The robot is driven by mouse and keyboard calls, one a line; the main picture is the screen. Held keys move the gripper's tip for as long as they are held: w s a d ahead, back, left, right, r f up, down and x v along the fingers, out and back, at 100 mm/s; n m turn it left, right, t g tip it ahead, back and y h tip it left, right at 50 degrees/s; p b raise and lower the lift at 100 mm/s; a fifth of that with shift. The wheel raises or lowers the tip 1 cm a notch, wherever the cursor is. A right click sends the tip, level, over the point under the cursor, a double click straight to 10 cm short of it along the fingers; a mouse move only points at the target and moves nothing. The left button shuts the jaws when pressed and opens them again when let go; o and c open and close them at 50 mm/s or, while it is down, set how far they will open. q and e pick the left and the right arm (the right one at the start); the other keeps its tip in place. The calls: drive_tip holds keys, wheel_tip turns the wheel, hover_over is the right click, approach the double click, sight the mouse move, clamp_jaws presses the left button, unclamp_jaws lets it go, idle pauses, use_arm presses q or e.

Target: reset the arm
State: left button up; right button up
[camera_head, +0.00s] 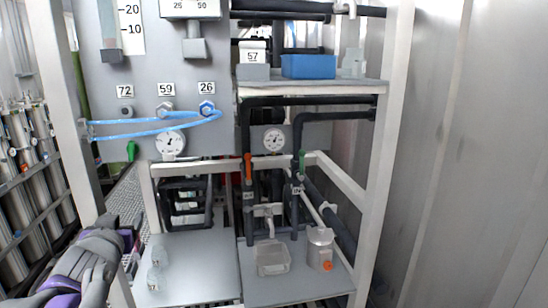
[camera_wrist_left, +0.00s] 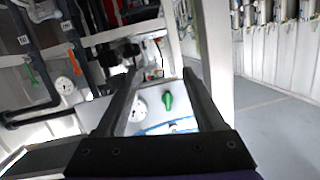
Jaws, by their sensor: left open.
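My left arm comes in at the lower left of the head view. Its gripper (camera_head: 130,238) is beside the left post of the frame, left of the lower shelf. In the left wrist view the two fingers (camera_wrist_left: 160,75) stand apart with nothing held between them. A green handle (camera_wrist_left: 167,101) and a gauge (camera_wrist_left: 138,108) show behind the gap, apart from the fingers. My right gripper is not in view.
Clear vessels (camera_head: 156,262) stand on the lower left shelf, close to the gripper. A clear container (camera_head: 272,258) and a jar (camera_head: 320,247) stand on the lower right shelf. Blue hoses (camera_head: 150,131) cross the panel. A blue box (camera_head: 308,67) sits on the upper shelf.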

use_arm(q)
drive_tip(key=s+d+f+g+h, duration=0.1)
drive_tip(key=s+d+f+g, duration=0.2)
drive_tip(key=s+d+f, duration=0.2)
drive_tip(key=s+d+f+m+g+h+p, duration=0.1)
drive_tip(key=s+d+f+g+h, duration=0.1)
drive_tip(key=s+d+f, duration=0.4)
drive_tip(key=s+d+f+m+g+h, duration=0.1)
drive_tip(key=s+d+f+g, duration=0.3)
drive_tip(key=s+f, duration=0.9)
wheel_tip(320, 180, down, 9)
drive_tip(key=shift+d+r+h+p, duration=0.1)
drive_tip(key=shift+d+h+p, duration=0.3)
drive_tip(key=shift+d+h, duration=0.35)
